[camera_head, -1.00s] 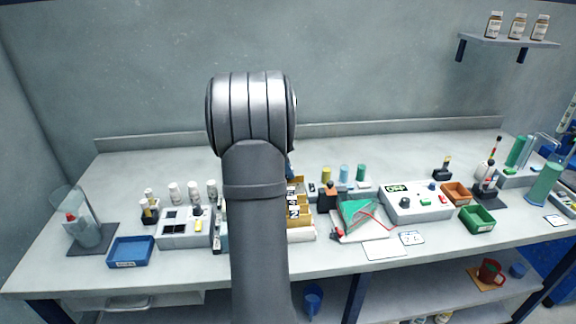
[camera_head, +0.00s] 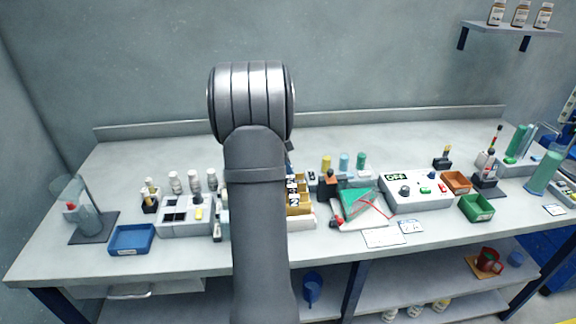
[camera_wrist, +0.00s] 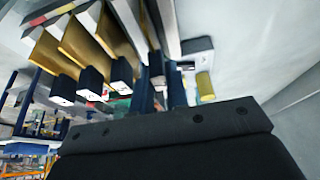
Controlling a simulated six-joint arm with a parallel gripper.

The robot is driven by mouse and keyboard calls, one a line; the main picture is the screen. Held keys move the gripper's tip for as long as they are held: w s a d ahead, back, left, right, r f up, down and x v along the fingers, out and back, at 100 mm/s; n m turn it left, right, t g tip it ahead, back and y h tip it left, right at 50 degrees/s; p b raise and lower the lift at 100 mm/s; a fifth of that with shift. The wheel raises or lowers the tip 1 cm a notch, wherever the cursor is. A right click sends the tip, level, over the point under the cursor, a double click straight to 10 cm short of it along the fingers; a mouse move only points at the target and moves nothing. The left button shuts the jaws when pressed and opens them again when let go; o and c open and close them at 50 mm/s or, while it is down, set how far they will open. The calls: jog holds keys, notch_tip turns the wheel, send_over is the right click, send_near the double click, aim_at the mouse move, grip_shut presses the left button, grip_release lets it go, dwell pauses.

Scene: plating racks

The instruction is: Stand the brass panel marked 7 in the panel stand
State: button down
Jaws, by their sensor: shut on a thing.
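Several brass panels with black-and-white number tags (camera_head: 293,197) stand in a rack just right of my arm in the head view. In the wrist view, brass panels (camera_wrist: 80,45) stand side by side at the upper left, with dark blocks at their near ends. My gripper (camera_wrist: 160,92) shows there by its dark blue fingers, right of these panels. It is shut on a thin panel edge, mostly hidden by the fingers; its number is not readable. In the head view my arm hides the gripper. I cannot make out the panel stand.
A blue tray (camera_head: 131,239) and a grey block with dark wells (camera_head: 184,213) stand left of my arm. A green triangular piece (camera_head: 358,201) lies on a white board at right, beside a control box (camera_head: 415,190). Bare bench lies behind and at the front edge.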

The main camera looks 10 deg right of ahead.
jog(key=c, duration=1.3)
grip_release()
jog(key=v, duration=1.7)
jog(key=shift+a+r, duration=0.1)
jog(key=shift+r, duration=0.1)
jog(key=shift+f, duration=0.1)
jog(key=x, duration=1.7)
jog(key=shift+f, duration=0.1)
jog(key=shift+r, duration=0.25)
